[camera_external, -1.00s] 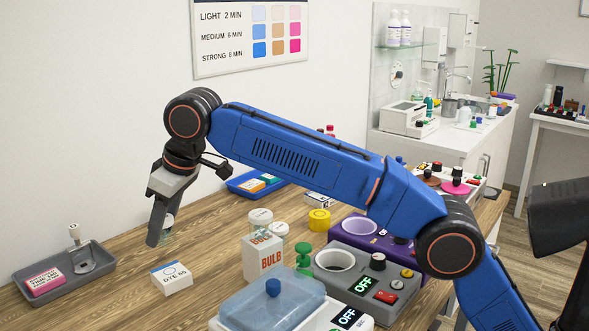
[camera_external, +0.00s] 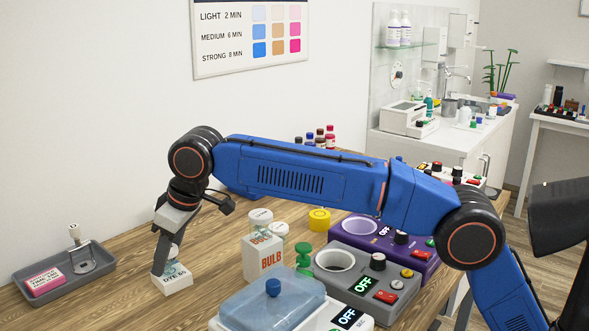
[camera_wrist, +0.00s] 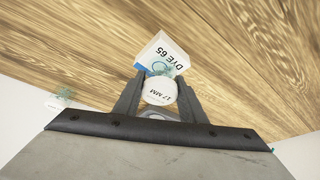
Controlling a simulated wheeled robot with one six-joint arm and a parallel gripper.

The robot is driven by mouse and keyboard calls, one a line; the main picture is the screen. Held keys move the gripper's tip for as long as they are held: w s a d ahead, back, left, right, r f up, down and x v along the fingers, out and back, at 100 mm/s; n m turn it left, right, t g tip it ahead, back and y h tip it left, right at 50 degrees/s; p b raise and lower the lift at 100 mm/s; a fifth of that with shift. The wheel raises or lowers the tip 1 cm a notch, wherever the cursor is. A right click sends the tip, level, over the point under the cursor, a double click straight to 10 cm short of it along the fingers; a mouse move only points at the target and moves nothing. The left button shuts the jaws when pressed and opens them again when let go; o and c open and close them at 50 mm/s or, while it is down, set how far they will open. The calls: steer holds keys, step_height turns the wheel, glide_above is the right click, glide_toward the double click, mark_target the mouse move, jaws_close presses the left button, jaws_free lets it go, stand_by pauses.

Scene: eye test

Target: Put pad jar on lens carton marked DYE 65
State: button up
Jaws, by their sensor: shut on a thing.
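The lens carton (camera_external: 173,285) marked DYE 65 is a small white box lying flat on the wooden table, left of the middle. It shows beyond the fingers in the wrist view (camera_wrist: 158,49). My gripper (camera_external: 164,257) points down over it, shut on the pad jar (camera_external: 173,254). In the wrist view my gripper (camera_wrist: 160,92) has its fingers either side of the jar's white lid (camera_wrist: 160,91), which reads 17 MM. Teal shows in the clear jar below the lid. The jar is upright over the carton's top; I cannot tell whether they touch. A finger hides part of both.
A grey tray (camera_external: 101,269) with a pink carton stands at left. To the right are a white BULB box (camera_external: 262,257), white-lidded jars (camera_external: 260,217), a green knobbed thing (camera_external: 304,257) and a blue-lidded container (camera_external: 272,306). The table in front of the carton is clear.

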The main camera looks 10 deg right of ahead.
steer(key=shift+f, duration=0.1)
steer(key=o, duration=1.1)
steer(key=shift+c, duration=0.2)
steer(key=v, duration=1.2)
steer(key=shift+w, duration=0.1)
